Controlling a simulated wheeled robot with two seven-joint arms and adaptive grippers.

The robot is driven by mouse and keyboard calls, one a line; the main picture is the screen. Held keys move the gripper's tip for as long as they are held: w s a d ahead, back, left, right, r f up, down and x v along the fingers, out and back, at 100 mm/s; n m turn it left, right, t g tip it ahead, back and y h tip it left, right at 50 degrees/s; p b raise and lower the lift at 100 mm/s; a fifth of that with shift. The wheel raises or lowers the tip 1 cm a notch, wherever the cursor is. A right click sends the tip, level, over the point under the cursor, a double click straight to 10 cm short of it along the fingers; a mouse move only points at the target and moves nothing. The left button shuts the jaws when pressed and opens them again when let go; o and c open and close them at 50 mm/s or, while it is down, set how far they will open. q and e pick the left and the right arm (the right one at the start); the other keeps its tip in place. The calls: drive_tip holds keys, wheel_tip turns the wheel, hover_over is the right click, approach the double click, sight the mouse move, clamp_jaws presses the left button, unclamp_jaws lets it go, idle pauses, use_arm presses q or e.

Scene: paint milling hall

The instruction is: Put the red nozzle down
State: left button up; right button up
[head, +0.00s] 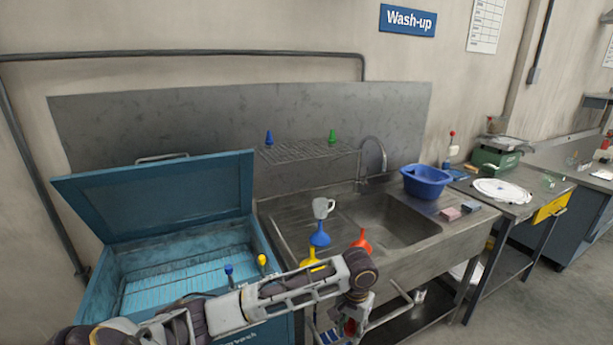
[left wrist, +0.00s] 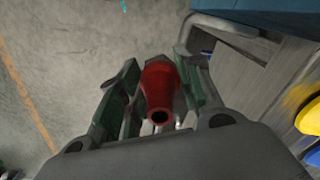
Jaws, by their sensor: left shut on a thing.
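My left gripper (head: 343,330) hangs in front of the sink, below its front edge in the picture. It is shut on the red nozzle (head: 350,327). In the left wrist view the red nozzle (left wrist: 160,85) sits between the two fingers (left wrist: 159,88), with its dark open end facing the camera and grey floor beyond. A blue nozzle (head: 269,138) and a green nozzle (head: 332,136) stand on the wire shelf (head: 290,153) above the sink. Another blue nozzle (head: 229,271) and a yellow nozzle (head: 262,260) are at the open teal tank (head: 150,265). My right gripper is out of view.
A white mug (head: 323,207) and blue (head: 320,236), orange-red (head: 361,241) and yellow (head: 310,258) funnels stand on the drainboard. A blue basin (head: 425,182) is right of the sink. The middle of the wire shelf is free between the two nozzles.

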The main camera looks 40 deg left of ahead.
use_arm(q)
drive_tip(key=shift+f, duration=0.4)
drive_tip(key=w+a+r+p, duration=0.25)
drive_tip(key=w+r, duration=0.25)
drive_tip(key=r, duration=0.9)
drive_tip(key=w+a+r+n+p, duration=0.1)
drive_tip(key=w+a+r, duration=0.35)
drive_tip(key=r, duration=0.85)
drive_tip(key=w+a+r+p, duration=0.25)
drive_tip(key=w+r, duration=0.35)
drive_tip(key=r, duration=0.8)
drive_tip(key=s+a+r+n+p, duration=0.1)
drive_tip(key=a+r+n+p, duration=0.1)
drive_tip(key=a+r, duration=1)
drive_tip(key=s+a+f+n+p, duration=0.1)
drive_tip(key=s+a+f+n, duration=0.1)
drive_tip(key=s+a+f, duration=0.3)
drive_tip(key=shift+s+a+f+n, duration=0.3)
drive_tip(key=shift+s+f, duration=0.3)
drive_tip(key=shift+s, duration=0.2)
